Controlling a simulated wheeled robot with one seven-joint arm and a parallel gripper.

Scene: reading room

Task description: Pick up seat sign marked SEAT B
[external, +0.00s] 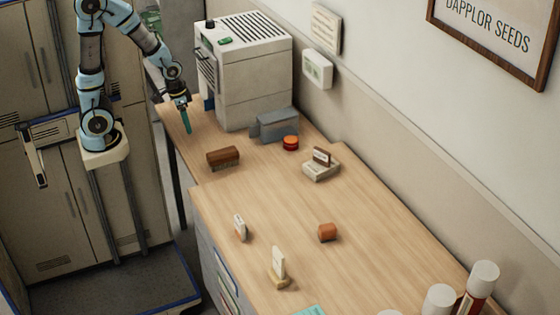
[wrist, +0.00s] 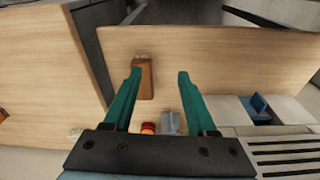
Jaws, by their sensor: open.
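My gripper (external: 187,122) hangs over the far left end of the desk, beside the white machine. In the wrist view its two teal fingers (wrist: 159,75) are apart with nothing held between them. Two small white upright signs on wooden bases stand on the nearer desk: one at the left (external: 240,226) and one nearer the front (external: 278,262). Another small sign with a brown plate (external: 321,156) stands on a pale block (external: 321,171) near the wall. Lettering is too small to read, so I cannot tell which one is SEAT B. All are well away from my gripper.
A brown brush (external: 222,157) lies near my gripper; it also shows in the wrist view (wrist: 145,82). A grey holder (external: 275,125), red-orange round item (external: 291,143) and orange-brown block (external: 327,232) sit on the desk. White-capped tubes (external: 484,275) stand front right. Mid-desk is mostly clear.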

